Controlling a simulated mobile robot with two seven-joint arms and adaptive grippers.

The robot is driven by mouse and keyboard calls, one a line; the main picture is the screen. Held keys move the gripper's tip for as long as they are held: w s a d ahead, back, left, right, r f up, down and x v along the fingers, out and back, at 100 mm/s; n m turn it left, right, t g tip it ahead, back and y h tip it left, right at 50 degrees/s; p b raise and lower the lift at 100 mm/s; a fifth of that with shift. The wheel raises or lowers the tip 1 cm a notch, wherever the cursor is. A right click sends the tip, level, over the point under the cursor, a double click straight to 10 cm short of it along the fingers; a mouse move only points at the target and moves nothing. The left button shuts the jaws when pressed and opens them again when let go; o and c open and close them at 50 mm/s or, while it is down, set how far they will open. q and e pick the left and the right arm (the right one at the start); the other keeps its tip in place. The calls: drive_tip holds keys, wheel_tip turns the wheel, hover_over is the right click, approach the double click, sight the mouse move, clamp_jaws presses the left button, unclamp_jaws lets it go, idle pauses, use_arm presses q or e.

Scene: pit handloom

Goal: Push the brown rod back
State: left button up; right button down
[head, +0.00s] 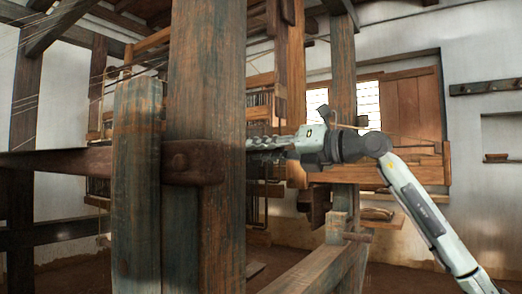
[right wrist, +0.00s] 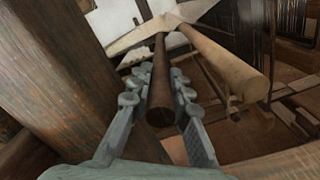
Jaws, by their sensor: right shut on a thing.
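The brown rod (right wrist: 160,98) is dark and round, and it runs away from the camera between the fingers of my right gripper (right wrist: 156,78) in the right wrist view. Its near end faces the camera. My right gripper is shut on the rod, with one finger along each side. In the head view my right gripper (head: 255,143) reaches in from the right, and its fingertips meet the edge of a thick upright post (head: 205,90). I cannot make out the rod in the head view, where the post hides what is behind it. My left gripper is not in view.
A dark heavy beam (head: 70,163) crosses the posts at the left. A paler wooden rod (right wrist: 228,65) lies right of the brown rod in the right wrist view. A wide post (right wrist: 65,70) stands close on the left. A low timber (head: 310,270) runs below my right arm.

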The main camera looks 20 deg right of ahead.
drive_tip(key=shift+s+a, duration=0.7)
drive_tip(key=shift+a, duration=0.2)
drive_tip(key=shift+s+a, duration=0.65)
drive_tip(key=shift+a, duration=0.2)
drive_tip(key=c, duration=1.4)
unclamp_jaws()
drive_tip(key=shift+s, duration=0.1)
drive_tip(key=v, duration=0.8)
drive_tip(key=shift+d, duration=0.1)
